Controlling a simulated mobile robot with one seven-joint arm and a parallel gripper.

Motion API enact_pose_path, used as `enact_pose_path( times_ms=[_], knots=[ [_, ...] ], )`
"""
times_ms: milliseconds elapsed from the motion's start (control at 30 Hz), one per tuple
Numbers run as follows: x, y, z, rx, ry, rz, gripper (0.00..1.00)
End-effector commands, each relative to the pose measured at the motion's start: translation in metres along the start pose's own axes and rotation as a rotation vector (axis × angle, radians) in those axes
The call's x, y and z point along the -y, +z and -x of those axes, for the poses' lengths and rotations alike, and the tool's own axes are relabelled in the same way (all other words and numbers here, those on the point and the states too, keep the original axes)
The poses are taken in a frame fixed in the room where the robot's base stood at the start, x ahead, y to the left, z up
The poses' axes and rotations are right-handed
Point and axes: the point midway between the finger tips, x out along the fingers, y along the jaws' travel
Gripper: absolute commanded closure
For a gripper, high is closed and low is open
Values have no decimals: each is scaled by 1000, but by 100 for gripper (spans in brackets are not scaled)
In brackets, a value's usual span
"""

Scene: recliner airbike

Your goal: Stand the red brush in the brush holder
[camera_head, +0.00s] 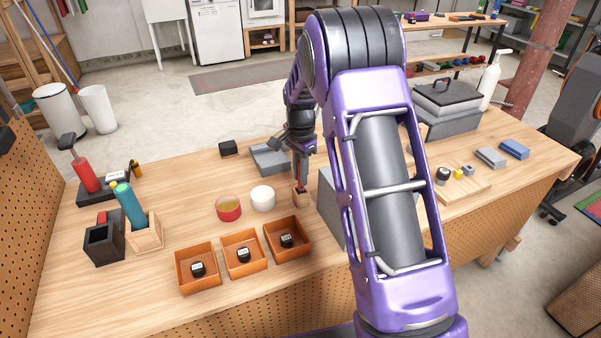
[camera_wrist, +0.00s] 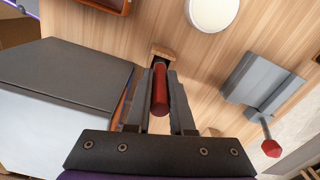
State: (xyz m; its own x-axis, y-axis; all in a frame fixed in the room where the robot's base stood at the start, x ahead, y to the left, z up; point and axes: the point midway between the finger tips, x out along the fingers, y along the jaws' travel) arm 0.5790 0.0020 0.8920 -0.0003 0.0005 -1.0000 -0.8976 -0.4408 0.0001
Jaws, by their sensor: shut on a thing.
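The red brush (camera_wrist: 159,88) is between the two fingers of my gripper (camera_wrist: 158,105), which is shut on it. Only its red handle shows clearly; its lower end is hidden. A small wooden block with a dark opening (camera_wrist: 163,50), which looks like the brush holder, lies just past the brush in the wrist view. In the head view, my gripper (camera_head: 301,176) points down right over this small wooden block (camera_head: 301,199). I cannot tell whether the brush is inside the opening or just above it.
A grey box (camera_head: 333,205) stands close right of the block. Three orange trays (camera_head: 197,283) line the front. A grey vise-like tool (camera_wrist: 255,85) lies behind. Bench space between is narrow.

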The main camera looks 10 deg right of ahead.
Motion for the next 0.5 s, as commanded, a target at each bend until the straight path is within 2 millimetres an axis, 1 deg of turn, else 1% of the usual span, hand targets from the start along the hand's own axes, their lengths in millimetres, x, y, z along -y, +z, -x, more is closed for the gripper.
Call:
enact_pose_path(
  times_ms=[500],
  knots=[
    [0,0,-14,0,0,0,100]
  ],
)
